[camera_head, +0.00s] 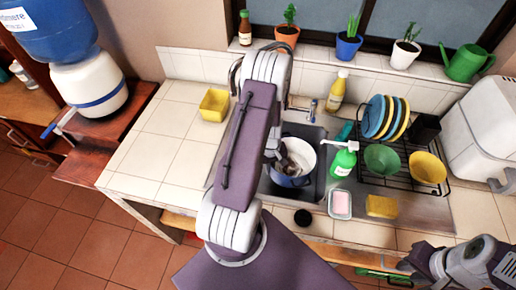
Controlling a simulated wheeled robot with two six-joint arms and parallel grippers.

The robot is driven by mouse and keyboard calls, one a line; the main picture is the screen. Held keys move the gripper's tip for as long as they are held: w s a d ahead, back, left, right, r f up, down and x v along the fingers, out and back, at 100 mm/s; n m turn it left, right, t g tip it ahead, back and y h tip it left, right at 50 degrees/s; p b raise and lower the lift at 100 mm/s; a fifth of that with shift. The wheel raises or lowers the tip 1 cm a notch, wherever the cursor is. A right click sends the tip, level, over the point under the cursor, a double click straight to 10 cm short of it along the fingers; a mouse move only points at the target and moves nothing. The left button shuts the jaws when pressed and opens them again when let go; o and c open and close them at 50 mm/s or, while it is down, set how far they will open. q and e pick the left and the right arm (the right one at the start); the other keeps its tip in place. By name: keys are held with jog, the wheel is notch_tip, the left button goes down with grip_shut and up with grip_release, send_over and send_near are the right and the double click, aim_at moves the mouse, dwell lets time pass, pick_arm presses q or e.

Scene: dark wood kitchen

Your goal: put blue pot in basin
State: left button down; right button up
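A round cooking pot (291,181), blue outside and pale inside, sits in the sink basin (312,190). My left arm reaches up from the bottom middle and bends down over the sink. My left gripper (285,157) is at the pot, largely hidden behind my own arm; I cannot see whether its fingers grip the rim. A small blue flowerpot (347,47) with a green plant stands on the window sill. My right arm (470,264) is at the lower right corner, away from the sink; its finger opening is not clear.
Right of the basin are a green soap bottle (344,160), a pink sponge dish (340,204), a yellow sponge (381,206) and a dish rack (405,160) with plates and bowls. A yellow container (214,105) stands left. The left counter is mostly clear.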

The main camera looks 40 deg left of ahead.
pick_arm(q)
jog(key=shift+s+d, duration=0.25)
jog(key=shift+d, duration=0.6)
jog(key=shift+d+f+m, duration=0.1)
jog(key=shift+d+m, duration=0.15)
jog(key=shift+m, duration=0.15)
jog(key=shift+w, duration=0.1)
jog(key=shift+f, duration=0.15)
notch_tip(320, 180, down, 7)
jog(key=b, duration=0.6)
jog(key=shift+r, duration=0.2)
jog(key=shift+f+b, duration=0.55)
jog(key=shift+b, duration=0.2)
jog(key=c, duration=1.6)
grip_release()
